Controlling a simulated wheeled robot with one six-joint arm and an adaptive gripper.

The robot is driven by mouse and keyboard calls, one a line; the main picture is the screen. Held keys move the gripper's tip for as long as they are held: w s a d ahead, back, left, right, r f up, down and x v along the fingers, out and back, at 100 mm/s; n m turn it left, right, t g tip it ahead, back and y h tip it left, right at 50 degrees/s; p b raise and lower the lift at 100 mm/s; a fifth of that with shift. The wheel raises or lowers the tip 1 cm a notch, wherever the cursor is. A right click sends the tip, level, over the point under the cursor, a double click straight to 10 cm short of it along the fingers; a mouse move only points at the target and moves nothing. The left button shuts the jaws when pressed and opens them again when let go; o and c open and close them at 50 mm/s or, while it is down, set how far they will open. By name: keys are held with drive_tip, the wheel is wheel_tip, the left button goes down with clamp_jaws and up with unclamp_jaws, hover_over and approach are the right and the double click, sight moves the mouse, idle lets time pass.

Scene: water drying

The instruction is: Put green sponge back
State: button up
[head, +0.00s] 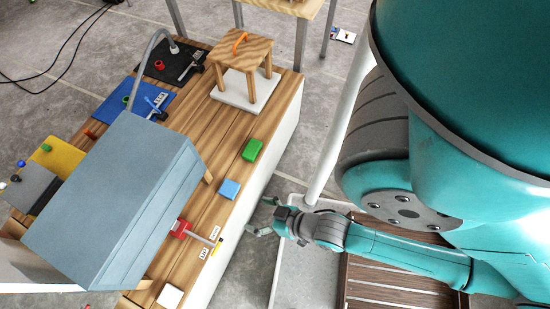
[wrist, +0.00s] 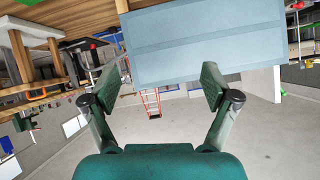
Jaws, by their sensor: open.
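The green sponge (head: 252,149) lies on the wooden table top (head: 215,145), close to its right edge, in the head view. A light blue sponge (head: 229,189) lies just below it on the same edge. My gripper (head: 260,216) is beyond the table's right edge, apart from both sponges. In the wrist view my gripper (wrist: 160,82) has its two fingers spread wide with nothing between them.
A large blue-grey box (head: 115,200) covers the table's lower left; it also shows in the wrist view (wrist: 205,42). A small wooden stool (head: 240,50) stands on a white board at the back. A red block with a rod (head: 181,229) and a white square (head: 170,296) are nearer.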

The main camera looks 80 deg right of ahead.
drive_tip(key=s+a+r+n+t+y, duration=0.1)
drive_tip(key=s+r+n, duration=0.1)
drive_tip(key=r, duration=0.5)
drive_tip(key=s+a+r+n+t+y, duration=0.1)
drive_tip(key=s+a+r+n+t, duration=0.1)
drive_tip(key=r, duration=0.5)
drive_tip(key=shift+s+a+r+t, duration=0.2)
drive_tip(key=shift+s+r+t, duration=0.1)
drive_tip(key=shift+s, duration=0.25)
